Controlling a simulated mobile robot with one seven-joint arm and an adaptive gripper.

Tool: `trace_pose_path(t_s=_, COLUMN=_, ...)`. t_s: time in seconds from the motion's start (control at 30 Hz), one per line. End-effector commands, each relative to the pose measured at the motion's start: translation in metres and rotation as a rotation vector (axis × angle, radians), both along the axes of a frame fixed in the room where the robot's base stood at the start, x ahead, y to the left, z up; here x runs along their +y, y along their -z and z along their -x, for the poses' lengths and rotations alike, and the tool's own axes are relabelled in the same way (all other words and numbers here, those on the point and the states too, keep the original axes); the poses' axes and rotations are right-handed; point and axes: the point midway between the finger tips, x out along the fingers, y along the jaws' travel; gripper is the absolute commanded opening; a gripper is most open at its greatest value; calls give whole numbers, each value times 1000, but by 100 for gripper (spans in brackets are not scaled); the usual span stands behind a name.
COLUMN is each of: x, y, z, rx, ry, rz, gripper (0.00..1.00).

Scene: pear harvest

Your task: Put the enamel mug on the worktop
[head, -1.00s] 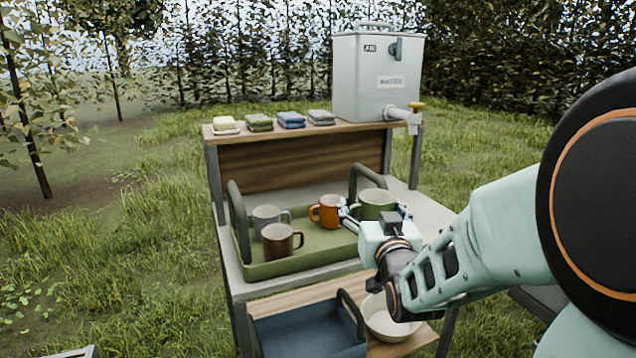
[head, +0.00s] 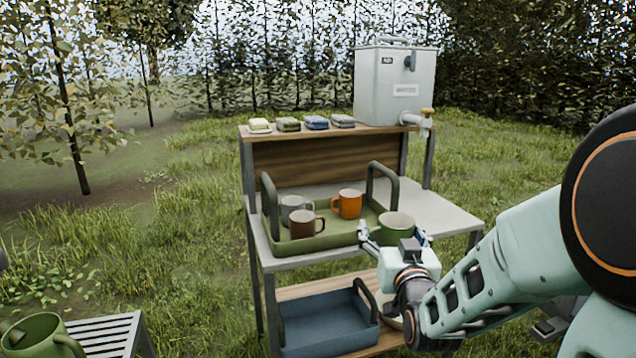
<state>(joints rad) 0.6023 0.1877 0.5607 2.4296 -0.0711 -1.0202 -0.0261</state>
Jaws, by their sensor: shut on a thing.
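My gripper (head: 396,238) is shut on a green mug (head: 397,225) with a pale inside. The mug is upright at the front right corner of the green tray (head: 340,238), near the tray's right handle. I cannot tell how high it is above the surface. The worktop (head: 440,212) is the pale grey surface under the tray, bare on the right. A grey mug (head: 291,204), a brown mug (head: 304,224) and an orange mug (head: 348,203) stand in the tray. The gripper hides the lower part of the green mug.
A white water dispenser (head: 393,90) stands on the upper shelf beside several folded cloths (head: 316,122) and soap (head: 260,125). The lower shelf holds a blue tray (head: 325,325) and a partly hidden pale bowl. A slatted bench (head: 108,335) with a green vessel (head: 40,332) is at lower left.

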Motion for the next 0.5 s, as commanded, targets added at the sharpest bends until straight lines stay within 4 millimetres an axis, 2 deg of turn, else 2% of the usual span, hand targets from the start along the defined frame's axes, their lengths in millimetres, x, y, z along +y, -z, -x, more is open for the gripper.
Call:
trace_pose_path(t_s=0.03, x=4, y=14, z=-2, rx=5, ry=-5, rz=-7, gripper=46)
trace_pose_path(t_s=0.4, x=20, y=97, z=-2, rx=13, ry=9, rz=8, gripper=46)
trace_pose_path(t_s=0.43, x=20, y=91, z=-2, rx=8, ry=11, rz=11, gripper=46)
trace_pose_path(t_s=0.5, x=19, y=65, z=-2, rx=2, ry=13, rz=13, gripper=46)
